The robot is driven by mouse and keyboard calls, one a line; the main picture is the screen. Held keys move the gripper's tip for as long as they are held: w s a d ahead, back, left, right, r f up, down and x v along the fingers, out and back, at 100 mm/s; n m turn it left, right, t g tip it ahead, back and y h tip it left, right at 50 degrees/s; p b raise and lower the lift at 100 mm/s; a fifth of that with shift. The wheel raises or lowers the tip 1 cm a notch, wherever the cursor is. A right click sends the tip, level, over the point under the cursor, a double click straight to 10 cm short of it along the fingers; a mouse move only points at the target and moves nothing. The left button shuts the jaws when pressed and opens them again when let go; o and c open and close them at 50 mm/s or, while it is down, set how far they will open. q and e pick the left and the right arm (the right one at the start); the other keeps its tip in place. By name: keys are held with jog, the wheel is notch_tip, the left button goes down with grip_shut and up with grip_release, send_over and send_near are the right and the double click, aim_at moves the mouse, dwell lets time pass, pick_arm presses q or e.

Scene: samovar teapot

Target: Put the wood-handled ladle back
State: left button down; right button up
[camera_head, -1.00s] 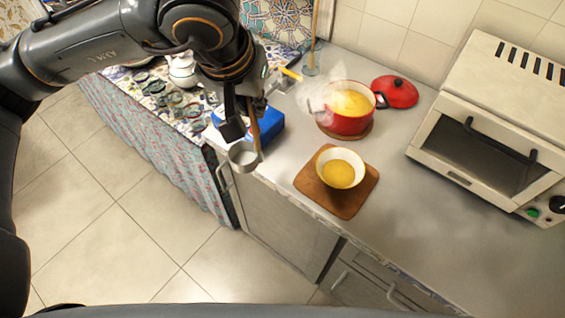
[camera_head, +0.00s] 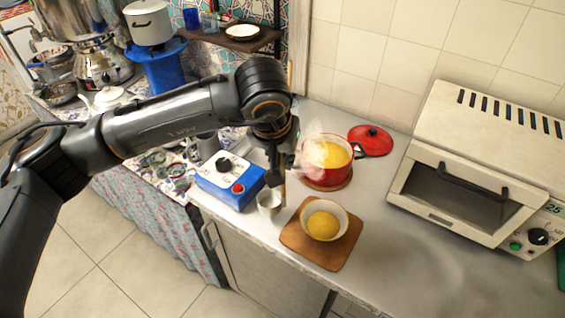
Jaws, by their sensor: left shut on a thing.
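My left gripper (camera_head: 276,160) points down over the counter and is shut on the wood-handled ladle. The ladle's metal cup (camera_head: 268,202) hangs low, between the blue appliance and the wooden board. I cannot tell whether the cup touches the counter. Part of the wooden handle (camera_head: 283,192) shows below the fingers; its upper part is hidden by the gripper. A red pot (camera_head: 328,176) with yellow, steaming soup stands just right of and behind the gripper. A white bowl (camera_head: 342,221) of yellow soup sits on the wooden board (camera_head: 322,257). My right gripper is not in view.
A blue-and-white appliance (camera_head: 229,183) stands left of the ladle. The red lid (camera_head: 371,140) lies behind the pot. A cream oven (camera_head: 470,170) fills the right. A shelf (camera_head: 235,37) hangs at the back. The counter's front right (camera_head: 400,260) is clear.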

pick_arm(q)
jog(key=p+x, duration=0.1)
jog(key=x, duration=0.1)
jog(key=p+x, duration=0.1)
jog(key=x, duration=0.1)
jog(key=shift+s+a+f, duration=0.1)
jog(key=shift+a+f, duration=0.05)
jog(key=shift+f, duration=0.3)
jog(key=shift+f, duration=0.15)
jog(key=c, duration=1.4)
grip_release()
